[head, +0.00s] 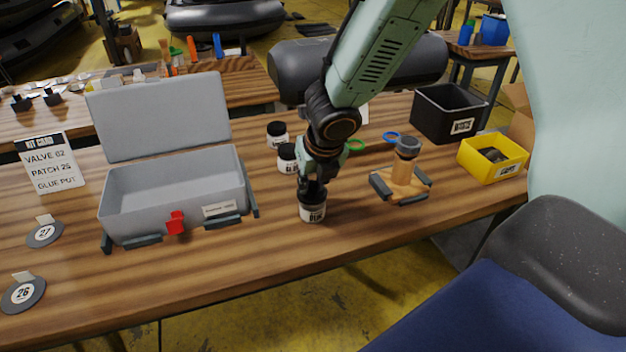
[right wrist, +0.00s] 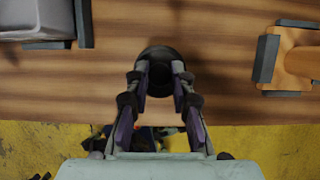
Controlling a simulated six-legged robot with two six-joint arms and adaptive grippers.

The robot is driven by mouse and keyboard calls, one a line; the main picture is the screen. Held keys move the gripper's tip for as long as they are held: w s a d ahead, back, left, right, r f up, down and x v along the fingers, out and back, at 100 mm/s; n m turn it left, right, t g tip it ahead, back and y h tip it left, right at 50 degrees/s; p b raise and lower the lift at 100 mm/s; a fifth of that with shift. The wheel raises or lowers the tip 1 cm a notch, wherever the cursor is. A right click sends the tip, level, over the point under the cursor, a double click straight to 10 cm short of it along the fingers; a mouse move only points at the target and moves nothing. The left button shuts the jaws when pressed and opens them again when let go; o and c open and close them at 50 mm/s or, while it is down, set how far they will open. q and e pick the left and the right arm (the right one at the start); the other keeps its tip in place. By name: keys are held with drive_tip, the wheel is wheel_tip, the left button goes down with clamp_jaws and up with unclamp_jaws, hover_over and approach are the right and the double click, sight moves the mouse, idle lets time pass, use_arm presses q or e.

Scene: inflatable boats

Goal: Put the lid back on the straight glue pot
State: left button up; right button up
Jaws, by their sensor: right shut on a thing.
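The glue pot (head: 313,214), white-labelled with a black top, stands upright near the front edge of the table. My right gripper (head: 312,190) points down at it and is shut on the black lid (right wrist: 159,56) at its top. In the head view the fingers partly cover the lid, and I cannot tell whether it is fully seated. Two similar glue pots, one (head: 287,157) just behind my gripper and one (head: 277,134) farther back, stand upright with dark tops. My left gripper is not in view.
A grey open case (head: 170,235) with a red latch stands left. A wooden stand (head: 401,185) with a grey-capped post is right of my gripper. A yellow bin (head: 493,172) and a black bin (head: 433,128) stand farther right.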

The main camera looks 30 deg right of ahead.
drive_tip(key=shift+f, duration=0.1)
idle(0.7)
drive_tip(key=o, duration=0.9)
drive_tip(key=shift+o, duration=0.3)
drive_tip(key=o, duration=0.4)
drive_tip(key=shift+o, duration=0.2)
drive_tip(key=shift+r+p, duration=3.55)
drive_tip(key=shift+p, duration=0.05)
clamp_jaws()
